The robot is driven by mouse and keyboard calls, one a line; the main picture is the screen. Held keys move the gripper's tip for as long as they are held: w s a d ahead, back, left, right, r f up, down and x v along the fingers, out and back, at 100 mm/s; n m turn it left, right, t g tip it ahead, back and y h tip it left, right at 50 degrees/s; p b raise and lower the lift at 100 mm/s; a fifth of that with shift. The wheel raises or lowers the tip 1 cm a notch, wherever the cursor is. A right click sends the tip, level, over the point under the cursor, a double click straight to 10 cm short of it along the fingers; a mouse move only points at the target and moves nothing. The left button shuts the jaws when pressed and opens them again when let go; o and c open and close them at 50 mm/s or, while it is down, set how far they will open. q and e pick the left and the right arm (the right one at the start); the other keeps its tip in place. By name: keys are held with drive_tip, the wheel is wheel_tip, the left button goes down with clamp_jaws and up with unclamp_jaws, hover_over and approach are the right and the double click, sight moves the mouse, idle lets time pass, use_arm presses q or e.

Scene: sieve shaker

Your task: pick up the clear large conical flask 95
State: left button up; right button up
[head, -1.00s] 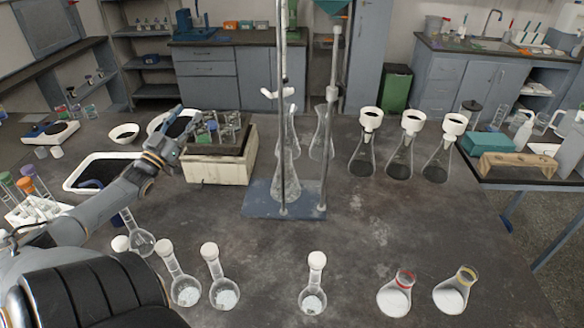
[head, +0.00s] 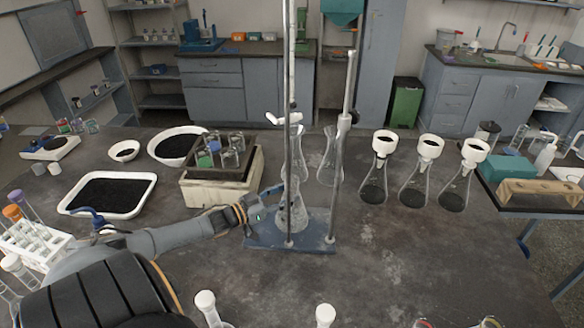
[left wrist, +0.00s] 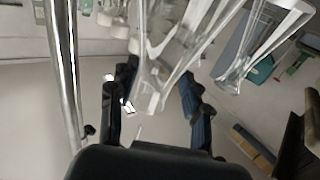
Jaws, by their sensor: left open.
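A clear large conical flask (head: 293,214) stands upright on the blue base plate (head: 265,236) of a rod stand. Two more clear flasks (head: 328,165) stand behind it; no number is legible on any of them. My left gripper (head: 273,206) is at the left side of the front flask, low beside the stand. In the left wrist view, my open left gripper (left wrist: 155,88) has one dark finger on each side of a clear flask (left wrist: 165,55), whose glass reaches between the fingertips. Contact cannot be told. My right gripper is not in view.
A metal rod (head: 289,120) rises close to the front flask, with a second rod (head: 342,150) to its right. A crate with small bottles (head: 212,188) is left of the stand. Three funnel-topped flasks (head: 417,178) stand right. The table's right middle is clear.

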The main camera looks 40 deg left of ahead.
use_arm(q)
drive_tip(key=shift+w, duration=0.3)
drive_tip(key=b+x, duration=0.4)
drive_tip(key=x, duration=0.1)
drive_tip(key=shift+d, duration=0.1)
drive_tip(key=shift+w, duration=0.25)
drive_tip(key=shift+s+r, duration=0.1)
drive_tip(key=shift+r, duration=0.1)
drive_tip(key=shift+c, duration=0.9)
drive_tip(key=shift+s+d, duration=0.1)
clamp_jaws()
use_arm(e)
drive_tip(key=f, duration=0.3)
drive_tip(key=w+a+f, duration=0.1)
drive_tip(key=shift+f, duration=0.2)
